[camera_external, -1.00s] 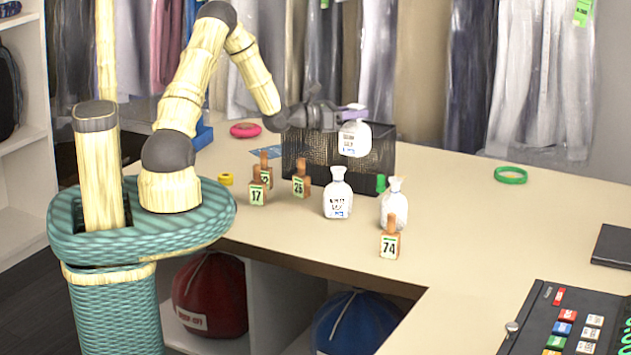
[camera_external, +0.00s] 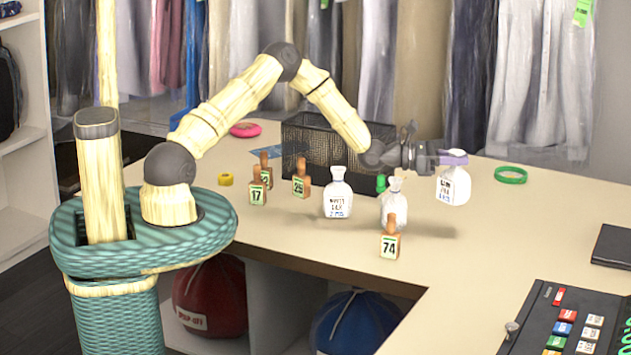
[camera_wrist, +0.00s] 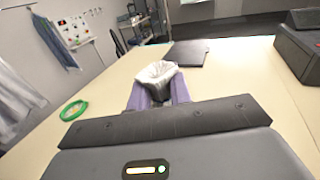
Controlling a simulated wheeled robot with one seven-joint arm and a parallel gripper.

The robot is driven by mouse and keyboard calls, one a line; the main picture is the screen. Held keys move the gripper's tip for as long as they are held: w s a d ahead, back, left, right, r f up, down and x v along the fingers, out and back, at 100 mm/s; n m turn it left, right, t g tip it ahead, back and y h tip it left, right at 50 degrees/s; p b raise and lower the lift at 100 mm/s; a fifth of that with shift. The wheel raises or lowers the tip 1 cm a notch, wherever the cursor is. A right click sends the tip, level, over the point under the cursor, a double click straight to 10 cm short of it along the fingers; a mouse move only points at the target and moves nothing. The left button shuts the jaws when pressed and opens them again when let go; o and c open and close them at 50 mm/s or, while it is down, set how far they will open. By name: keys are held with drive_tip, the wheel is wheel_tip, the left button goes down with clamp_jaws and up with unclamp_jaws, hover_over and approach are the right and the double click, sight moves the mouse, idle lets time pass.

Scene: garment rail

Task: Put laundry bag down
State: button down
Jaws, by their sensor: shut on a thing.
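My gripper (camera_external: 451,158) is shut on the neck of a small white laundry bag (camera_external: 454,189) with dark printing. The bag hangs upright below the purple fingers, over the counter (camera_external: 510,240) on its right part; I cannot tell how far above the surface it is. In the wrist view the white bag (camera_wrist: 156,73) shows between the purple fingers (camera_wrist: 158,92). Two similar white bags stand on the counter: one with printing (camera_external: 338,198) and one (camera_external: 394,208) partly hidden behind the wooden block marked 74 (camera_external: 390,240).
A black mesh basket (camera_external: 310,150) stands behind the bags. Several numbered wooden blocks (camera_external: 258,190) stand to the left. A green ring (camera_external: 511,175) lies right of the held bag. A dark keypad (camera_external: 565,320) is at front right. The counter between is clear.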

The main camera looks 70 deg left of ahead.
sight(454, 197)
drive_tip(key=shift+s+r, duration=0.1)
drive_tip(key=shift+d+f, duration=0.15)
drive_tip(key=shift+f, duration=0.1)
drive_tip(key=shift+f+p, duration=0.9)
drive_tip(key=shift+f, duration=1.8)
wheel_tip(454, 197, down, 4)
drive_tip(key=shift+f+p, duration=0.1)
drive_tip(key=shift+p, duration=0.6)
drive_tip(key=shift+f, duration=0.15)
drive_tip(key=c, duration=1.3)
unclamp_jaws()
